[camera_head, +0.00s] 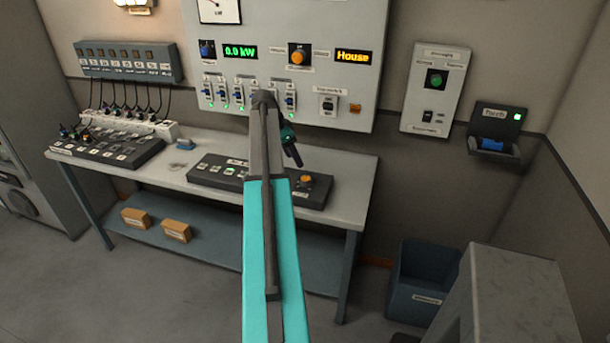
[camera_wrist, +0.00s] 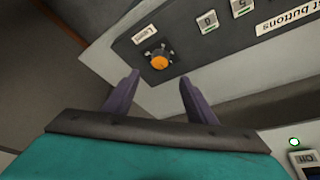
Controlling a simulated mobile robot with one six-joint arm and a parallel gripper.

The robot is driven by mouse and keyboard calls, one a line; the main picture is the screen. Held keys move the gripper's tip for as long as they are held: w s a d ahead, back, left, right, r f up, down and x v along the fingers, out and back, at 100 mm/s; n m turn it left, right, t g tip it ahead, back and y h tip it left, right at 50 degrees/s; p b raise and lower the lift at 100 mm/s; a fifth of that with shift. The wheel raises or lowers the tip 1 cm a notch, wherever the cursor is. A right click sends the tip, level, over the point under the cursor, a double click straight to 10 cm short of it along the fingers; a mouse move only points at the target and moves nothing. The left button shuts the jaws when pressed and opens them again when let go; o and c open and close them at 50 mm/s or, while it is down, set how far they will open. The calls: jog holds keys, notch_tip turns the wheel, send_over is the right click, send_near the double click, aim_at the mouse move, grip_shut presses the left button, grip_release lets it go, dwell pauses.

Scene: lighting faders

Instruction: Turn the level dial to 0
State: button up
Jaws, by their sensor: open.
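The level dial is an orange knob (camera_head: 305,181) at the right end of the black console (camera_head: 205,172) on the table. In the wrist view the dial (camera_wrist: 159,61) sits on the console's face beside a small label that seems to read "Level". The dial's pointer setting is too small to read. My gripper (camera_head: 297,158) is above the right part of the console. In the wrist view my gripper (camera_wrist: 158,77) is open and empty, with its two purple fingers apart. The dial shows between and just beyond the fingertips, with no visible contact.
White buttons (camera_wrist: 208,21) stand beside the dial on the console. A wall panel (camera_head: 355,25) with another orange knob (camera_head: 299,55), switches and displays rises behind the table. A second black console (camera_head: 105,150) lies at the table's left. A blue bin (camera_head: 420,280) stands on the floor at right.

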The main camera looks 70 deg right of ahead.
aim_at(304, 178)
jog(key=shift+p+x, duration=2)
jog(key=shift+x, duration=4.15)
jog(key=c, duration=0.9)
jog(key=shift+w+d+r, duration=0.1)
jog(key=shift+d+r, duration=0.05)
jog(key=shift+d, duration=0.1)
jog(key=shift+c, duration=0.6)
jog(key=shift+a, duration=0.1)
jog(key=shift+a+n+b, duration=0.1)
jog(key=shift+n+b, duration=0.3)
jog(key=shift+b, duration=0.1)
